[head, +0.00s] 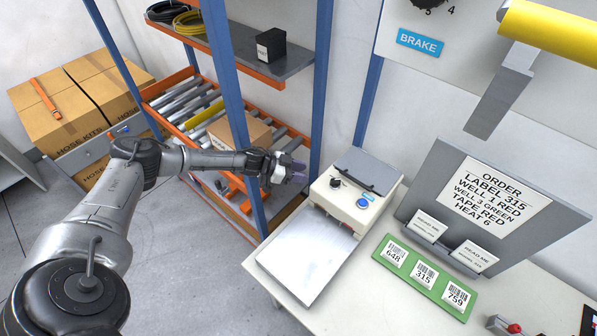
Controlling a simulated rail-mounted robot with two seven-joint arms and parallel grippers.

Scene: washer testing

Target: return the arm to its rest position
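My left arm (90,215) comes in from the left and reaches out toward the blue-framed rack. My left gripper (297,172) is at its end, beside the rack's front post and just above and left of the white machine. I see nothing held in it, but its fingers are small and seen at a slant, so their opening is unclear. My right gripper does not show.
The white machine (359,190) with a knob, blue button and flat plate (307,257) stands on the bench. Right of it are a green label board (426,279) and an order sign (490,194). A roller rack holds a carton (231,133). Cartons (58,113) stand at left.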

